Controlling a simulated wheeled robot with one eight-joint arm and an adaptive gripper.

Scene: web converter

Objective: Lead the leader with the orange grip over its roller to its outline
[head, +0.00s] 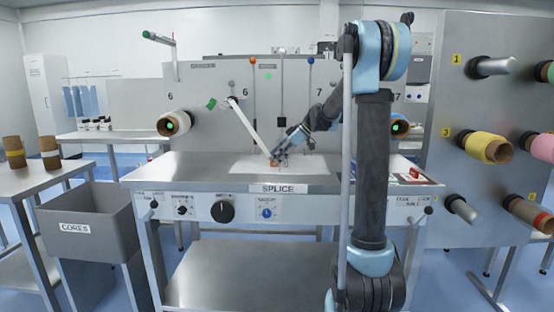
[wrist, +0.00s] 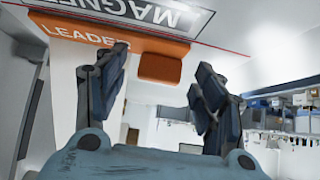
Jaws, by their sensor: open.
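The white leader strip (head: 250,128) slants from a small dark roller (head: 232,99) on the back panel down to the splice table. Its orange end with the grip (head: 274,162) is at the white plate on the table. In the wrist view the orange grip (wrist: 160,68) sits beside an orange band marked LEADER (wrist: 88,42). My gripper (head: 285,154) is low over the table at the strip's lower end. In the wrist view my gripper (wrist: 162,70) is open, its fingers apart on either side of the grip. I cannot tell whether they touch it. A MAGNET marking (wrist: 155,12) with a red line lies beyond.
The splice table (head: 180,168) has a white plate (head: 245,164) and is mostly clear at the left. Orange-knobbed (head: 252,61) and blue-knobbed (head: 311,61) rods stand behind it. A CORES bin (head: 85,220) stands left. A rack (head: 485,120) with coloured rolls stands right.

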